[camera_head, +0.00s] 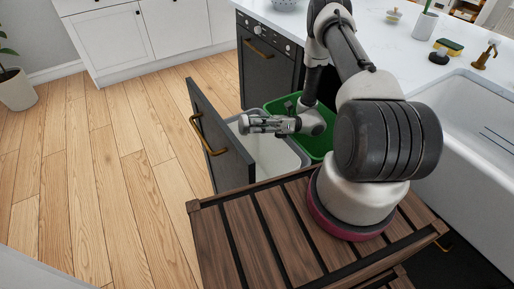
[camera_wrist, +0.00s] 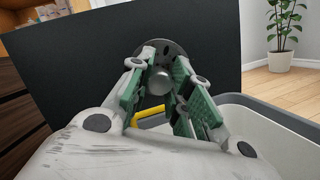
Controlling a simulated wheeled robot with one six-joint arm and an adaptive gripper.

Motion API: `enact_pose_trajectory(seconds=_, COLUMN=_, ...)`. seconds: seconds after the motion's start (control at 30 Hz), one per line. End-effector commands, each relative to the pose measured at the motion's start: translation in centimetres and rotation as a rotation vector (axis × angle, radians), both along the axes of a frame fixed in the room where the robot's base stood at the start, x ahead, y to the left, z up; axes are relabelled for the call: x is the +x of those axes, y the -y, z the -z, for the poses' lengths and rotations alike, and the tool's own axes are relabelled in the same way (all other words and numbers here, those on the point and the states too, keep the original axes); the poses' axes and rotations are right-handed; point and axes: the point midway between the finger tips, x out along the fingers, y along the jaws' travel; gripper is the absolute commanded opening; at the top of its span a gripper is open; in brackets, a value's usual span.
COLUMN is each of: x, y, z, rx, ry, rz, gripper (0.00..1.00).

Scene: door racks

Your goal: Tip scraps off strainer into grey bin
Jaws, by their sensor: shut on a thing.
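My gripper (camera_head: 258,123) reaches level to the left over the grey bin (camera_head: 281,157), below the counter's top. In the wrist view its green-padded fingers (camera_wrist: 160,85) are shut on the round metal knob of the strainer (camera_wrist: 169,47). The strainer is a small dark disc beyond the fingertips. In the head view the strainer (camera_head: 243,124) shows nearly edge-on, tipped on its side at the gripper's end. Its far face is hidden, and I cannot make out any scraps. The grey bin's rim (camera_wrist: 279,118) shows at the right of the wrist view.
The dark pull-out door (camera_head: 218,142) with a brass handle stands left of the bin, close beyond the strainer. A green bin (camera_head: 325,140) is beside the grey bin. The white sink (camera_head: 470,125) and the counter (camera_head: 370,25) are to the right. Open wooden floor (camera_head: 110,160) lies left.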

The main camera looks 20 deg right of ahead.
Motion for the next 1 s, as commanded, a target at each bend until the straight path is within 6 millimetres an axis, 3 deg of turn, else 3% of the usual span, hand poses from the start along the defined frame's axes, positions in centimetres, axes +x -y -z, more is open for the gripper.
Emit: enact_pose_trajectory(seconds=1.0, x=-0.01, y=0.09, z=-0.50, rx=0.051, ry=0.003, rz=0.000, gripper=0.00)
